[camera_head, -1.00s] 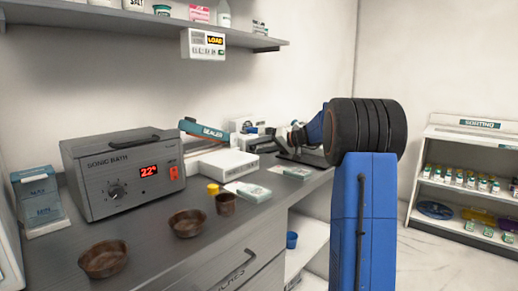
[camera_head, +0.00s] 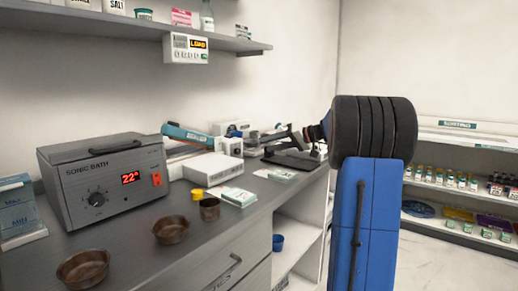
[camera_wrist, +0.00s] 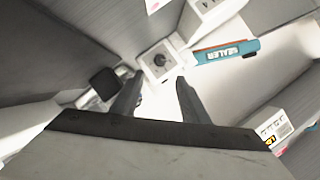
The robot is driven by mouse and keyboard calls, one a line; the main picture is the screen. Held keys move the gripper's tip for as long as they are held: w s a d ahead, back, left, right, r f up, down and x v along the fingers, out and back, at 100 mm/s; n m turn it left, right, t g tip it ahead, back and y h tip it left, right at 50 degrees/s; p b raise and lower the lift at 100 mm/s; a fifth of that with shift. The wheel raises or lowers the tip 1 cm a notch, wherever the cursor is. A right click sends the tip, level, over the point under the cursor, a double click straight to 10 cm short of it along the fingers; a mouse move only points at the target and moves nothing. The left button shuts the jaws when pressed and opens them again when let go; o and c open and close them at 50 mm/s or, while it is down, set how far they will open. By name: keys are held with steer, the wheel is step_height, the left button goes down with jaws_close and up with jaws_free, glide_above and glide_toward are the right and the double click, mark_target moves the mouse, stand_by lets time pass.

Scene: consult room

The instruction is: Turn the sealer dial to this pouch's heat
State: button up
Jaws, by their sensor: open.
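The sealer (camera_head: 196,136) has a teal arm lettered SEALER and stands at the back of the counter. In the wrist view its teal arm (camera_wrist: 225,52) lies to the upper right of my fingers. A white block with a dark round dial (camera_wrist: 160,60) shows just beyond the fingertips; its setting is too small to read. My gripper (camera_wrist: 158,92) is open and empty, its fingers either side of the line to the dial and apart from it. Flat white-and-green packets, perhaps pouches (camera_head: 238,197), lie on the counter; their print is unreadable. My arm hides part of the head view.
The grey sonic bath (camera_head: 105,180) stands left on the counter. Brown bowls (camera_head: 171,230) and a small yellow item (camera_head: 197,194) are in front. A black stand (camera_head: 292,155) is at the far end. A wall display (camera_head: 187,48) reads LOAD. A sorting shelf (camera_head: 460,185) is right.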

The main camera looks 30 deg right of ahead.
steer(key=shift+v, duration=2.15)
